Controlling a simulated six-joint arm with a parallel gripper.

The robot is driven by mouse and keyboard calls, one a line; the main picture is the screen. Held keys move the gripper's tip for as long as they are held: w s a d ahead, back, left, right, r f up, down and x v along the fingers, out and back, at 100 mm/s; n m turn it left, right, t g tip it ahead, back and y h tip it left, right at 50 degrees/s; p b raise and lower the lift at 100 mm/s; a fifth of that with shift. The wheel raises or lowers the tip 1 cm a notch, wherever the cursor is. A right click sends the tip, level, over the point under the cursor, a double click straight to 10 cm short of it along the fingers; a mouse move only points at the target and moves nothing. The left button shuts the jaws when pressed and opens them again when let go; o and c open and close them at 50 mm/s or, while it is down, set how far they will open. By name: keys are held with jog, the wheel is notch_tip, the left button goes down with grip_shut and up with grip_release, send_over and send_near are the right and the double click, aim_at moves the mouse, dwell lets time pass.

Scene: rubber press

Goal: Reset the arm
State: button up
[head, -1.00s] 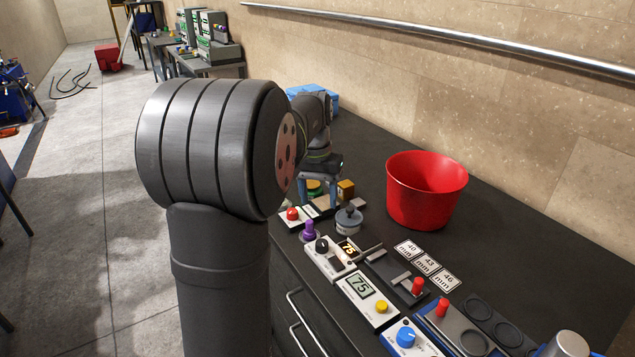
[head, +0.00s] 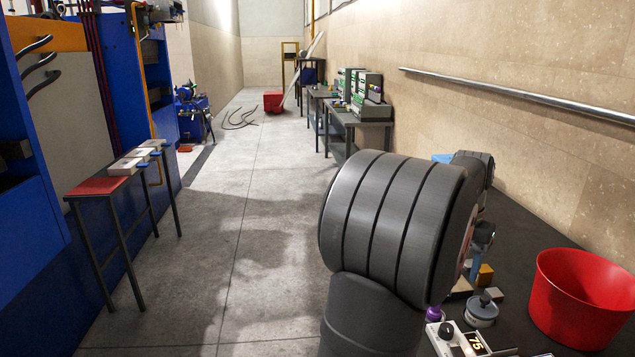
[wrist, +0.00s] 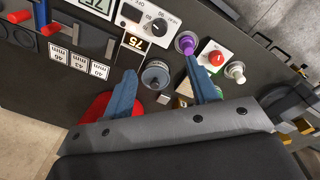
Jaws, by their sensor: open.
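My gripper (wrist: 160,68) is open, with its two blue fingers spread apart and nothing seen between them. In the wrist view it hangs above the black bench top (wrist: 45,100), over small devices. A round grey dial piece (wrist: 156,75) shows between the fingertips, apparently below them. A purple knob (wrist: 186,42) is near the right fingertip. In the head view my arm's big dark joint hides most of the gripper; part of a blue finger (head: 473,263) shows beside it.
A red bucket (head: 583,300) stands on the bench right of my gripper. A box with a red button (wrist: 214,58) and a heater control (wrist: 150,20) are close by. A rail (head: 510,93) runs along the wall. Open floor (head: 200,270) lies left of my arm.

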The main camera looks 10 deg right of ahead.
aim_at(447, 327)
jog(key=f, duration=1.7)
jog(key=shift+s+d, duration=0.3)
jog(key=shift+s, duration=0.1)
notch_tip(447, 327, up, 17)
notch_tip(447, 327, down, 17)
jog(key=shift+f, duration=0.1)
jog(key=n, duration=1.2)
jog(key=shift+s+t, duration=0.1)
jog(key=shift+t, duration=0.2)
jog(key=shift+a+r, duration=0.15)
jog(key=shift+r, duration=1.45)
